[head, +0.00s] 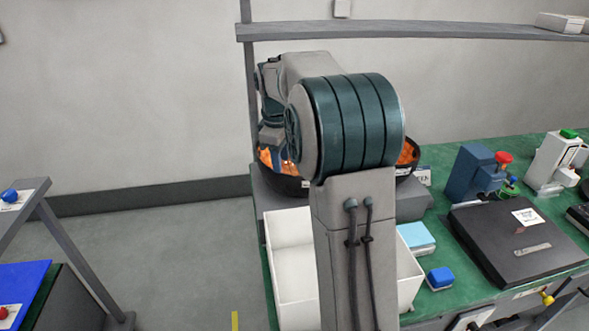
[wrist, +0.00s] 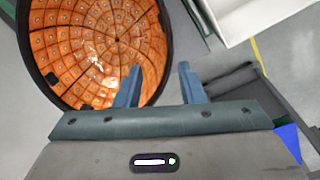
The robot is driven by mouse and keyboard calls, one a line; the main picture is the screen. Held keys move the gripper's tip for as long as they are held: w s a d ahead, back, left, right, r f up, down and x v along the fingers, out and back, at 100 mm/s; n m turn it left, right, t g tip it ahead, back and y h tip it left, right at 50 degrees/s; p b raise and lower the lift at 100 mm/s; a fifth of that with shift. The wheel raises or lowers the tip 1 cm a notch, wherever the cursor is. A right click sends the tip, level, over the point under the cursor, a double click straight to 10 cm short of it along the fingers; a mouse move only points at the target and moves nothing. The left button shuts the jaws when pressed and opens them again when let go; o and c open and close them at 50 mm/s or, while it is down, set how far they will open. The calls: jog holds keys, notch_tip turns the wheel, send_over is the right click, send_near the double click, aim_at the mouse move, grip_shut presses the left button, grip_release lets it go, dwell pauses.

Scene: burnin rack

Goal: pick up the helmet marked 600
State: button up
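A round dark-rimmed shell with an orange tiled inside, seemingly a helmet lying open side up, fills the upper left of the wrist view (wrist: 95,50). In the head view a dark shell with orange inside (head: 284,180) shows left of my arm. More dark rim and orange (head: 408,158) shows right of it; my arm hides whether this is a second one. I cannot read 600 anywhere. My gripper (wrist: 160,66) is open and empty. Its left finger overlaps the shell's right part in view, its right finger lies beyond the rim. I cannot tell whether they touch.
A white open bin (head: 290,255) stands in front of the shells on the green bench. A shelf (head: 420,30) runs above.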

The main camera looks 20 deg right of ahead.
aim_at(290, 182)
notch_tip(290, 182, down, 5)
jog(key=shift+a+f, duration=0.1)
grip_shut()
jog(key=shift+a, duration=0.1)
dwell(1.4)
